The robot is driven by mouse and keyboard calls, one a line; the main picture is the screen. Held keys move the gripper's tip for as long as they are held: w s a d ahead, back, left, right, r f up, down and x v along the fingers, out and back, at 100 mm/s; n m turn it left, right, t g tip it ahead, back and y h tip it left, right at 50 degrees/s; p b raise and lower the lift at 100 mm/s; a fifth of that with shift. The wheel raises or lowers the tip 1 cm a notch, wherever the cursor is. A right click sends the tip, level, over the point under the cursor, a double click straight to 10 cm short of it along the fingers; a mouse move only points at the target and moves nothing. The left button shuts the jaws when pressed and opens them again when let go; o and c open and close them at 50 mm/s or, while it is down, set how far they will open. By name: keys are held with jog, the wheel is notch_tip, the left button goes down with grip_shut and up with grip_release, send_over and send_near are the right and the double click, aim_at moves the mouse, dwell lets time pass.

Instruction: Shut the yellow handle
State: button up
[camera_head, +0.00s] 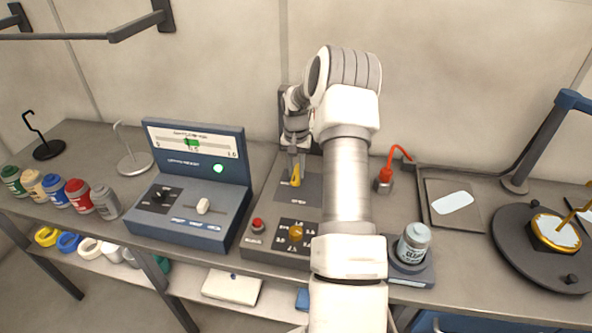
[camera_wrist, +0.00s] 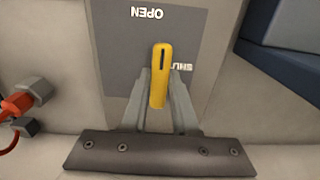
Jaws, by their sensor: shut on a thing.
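The yellow handle (camera_wrist: 159,77) is on a grey panel (camera_wrist: 205,25) marked OPEN and SHUT in the wrist view. It points near the middle of the panel, with OPEN beyond its far end and SHUT to its right, partly covered. My gripper (camera_wrist: 161,80) is shut on the handle, one finger on each side. My arm hides part of the box's right side.
A blue-grey meter console (camera_head: 190,210) stands to the left. A red button (camera_head: 257,225) and a yellow knob (camera_head: 296,233) are in front of the handle. A red-topped fitting (camera_head: 385,175) and a grey jar (camera_head: 414,243) stand to the right.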

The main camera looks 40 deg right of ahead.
grip_shut()
jog(key=m+b, duration=0.2)
jog(key=m, duration=0.2)
jog(key=shift+w+a+f, duration=0.1)
jog(key=shift+w, duration=0.05)
jog(key=m+b, duration=0.1)
jog(key=m, duration=0.3)
jog(key=shift+m+b, duration=0.3)
jog(key=m, duration=0.4)
jog(key=shift+w+m, duration=0.15)
jog(key=shift+m, duration=0.15)
jog(key=m, duration=0.4)
jog(key=shift+m+p, duration=0.3)
jog(key=shift+p, duration=0.05)
jog(key=o, duration=0.9)
grip_release()
